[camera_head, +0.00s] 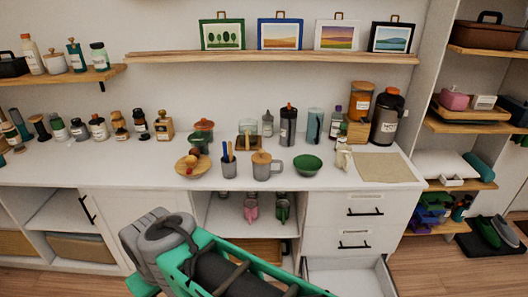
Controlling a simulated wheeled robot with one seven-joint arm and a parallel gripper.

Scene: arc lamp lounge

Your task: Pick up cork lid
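A round tan cork lid (261,157) with a small knob sits on top of a grey mug (263,172) near the front of the white counter (330,192). The mug stands upright, with its handle to the right. Parts of my green and grey arm cross the bottom middle of the head view, in front of the cabinets and below the counter. My gripper's fingers do not show.
A grey cup with blue-handled tools (229,168) stands left of the mug, a green bowl (307,165) right. Behind are a dark bottle (288,126) and other containers. A beige mat (384,167) lies right. A lower drawer (345,279) is open.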

